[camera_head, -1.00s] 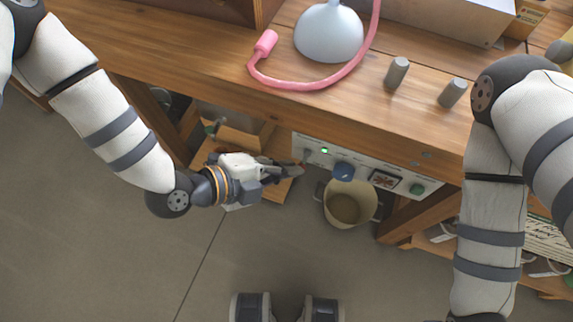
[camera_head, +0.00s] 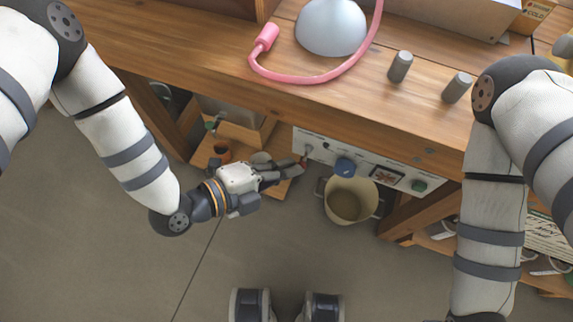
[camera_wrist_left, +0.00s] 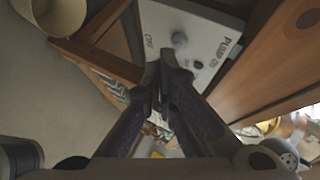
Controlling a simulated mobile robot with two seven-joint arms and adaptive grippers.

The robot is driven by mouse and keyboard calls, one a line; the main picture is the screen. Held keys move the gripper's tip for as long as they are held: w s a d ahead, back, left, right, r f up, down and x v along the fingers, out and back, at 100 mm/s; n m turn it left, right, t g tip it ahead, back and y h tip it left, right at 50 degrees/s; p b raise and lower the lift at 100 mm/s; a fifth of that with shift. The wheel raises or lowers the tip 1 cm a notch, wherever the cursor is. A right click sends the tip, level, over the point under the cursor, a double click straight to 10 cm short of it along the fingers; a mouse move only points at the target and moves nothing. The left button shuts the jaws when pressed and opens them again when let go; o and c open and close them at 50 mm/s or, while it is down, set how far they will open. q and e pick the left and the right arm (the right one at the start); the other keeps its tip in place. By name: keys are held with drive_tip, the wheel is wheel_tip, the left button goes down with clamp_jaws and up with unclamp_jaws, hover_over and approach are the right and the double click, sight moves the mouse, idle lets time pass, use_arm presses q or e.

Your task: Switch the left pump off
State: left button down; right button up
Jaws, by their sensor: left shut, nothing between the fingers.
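The white pump panel (camera_head: 318,157) is mounted under the table's front edge, with a small switch (camera_head: 307,149) at its left end. The small lamp (camera_head: 326,146) beside the switch looks dark. In the left wrist view the panel (camera_wrist_left: 212,40) carries the words PUMP, ON and OFF around a grey switch knob (camera_wrist_left: 180,40). I cannot tell for certain which way the knob leans. My left gripper (camera_head: 297,167) is shut and empty, just below and left of the switch. Its fingertips (camera_wrist_left: 165,70) look apart from the knob. My right gripper is out of view.
The panel also has a blue knob (camera_head: 345,166) and a green button (camera_head: 419,186). A cream bucket (camera_head: 351,190) stands below. A pink hose (camera_head: 310,80) and two grey cylinders (camera_head: 400,66) are on the wooden table (camera_head: 215,65). The floor is open in front.

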use_arm(q)
drive_tip(key=shift+s+f+m+t+h, duration=0.1)
drive_tip(key=shift+f+m+t+h, duration=0.2)
drive_tip(key=shift+f+t, duration=0.1)
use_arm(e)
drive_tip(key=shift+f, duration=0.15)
use_arm(q)
drive_tip(key=shift+r, duration=0.1)
drive_tip(key=shift+r+p, duration=0.65)
drive_tip(key=shift+r, duration=0.15)
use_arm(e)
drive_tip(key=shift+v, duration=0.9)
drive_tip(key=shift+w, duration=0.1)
